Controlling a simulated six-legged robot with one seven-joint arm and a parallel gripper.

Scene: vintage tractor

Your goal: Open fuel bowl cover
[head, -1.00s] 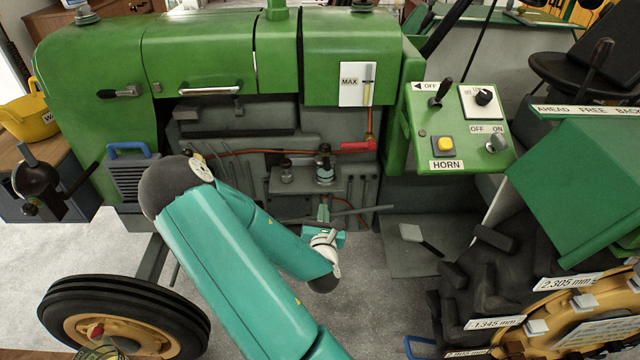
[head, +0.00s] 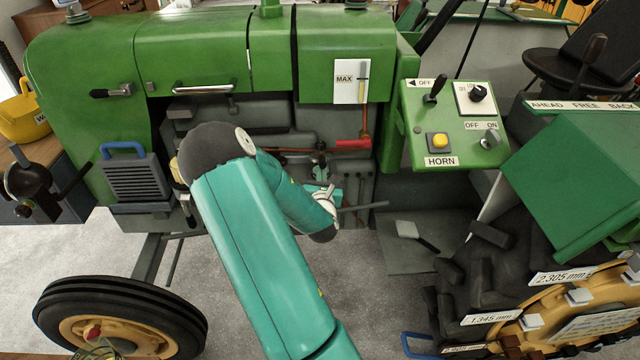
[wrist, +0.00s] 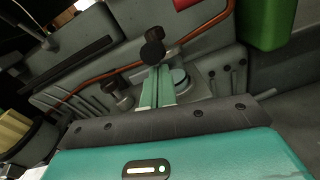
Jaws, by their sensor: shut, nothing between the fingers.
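My shut, empty gripper (wrist: 160,70) shows in the wrist view as two green fingers pressed together. A black knob (wrist: 153,48) on a stem stands just beyond the fingertips; it looks like part of the fuel bowl cover, but I cannot tell whether they touch. A round grey part (wrist: 181,78) sits right of the fingers. A smaller dark-capped fitting (wrist: 117,86) stands to their left. In the head view my gripper (head: 320,174) is in the open engine bay, in front of the dark knob (head: 320,147). My arm hides much of the bowl area.
An orange pipe (wrist: 205,30) runs behind the knob to a red connector (head: 353,143). A thin grey rod (head: 362,207) sticks out right of my wrist. The green control panel (head: 455,125) is to the right, the front wheel (head: 120,315) lower left.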

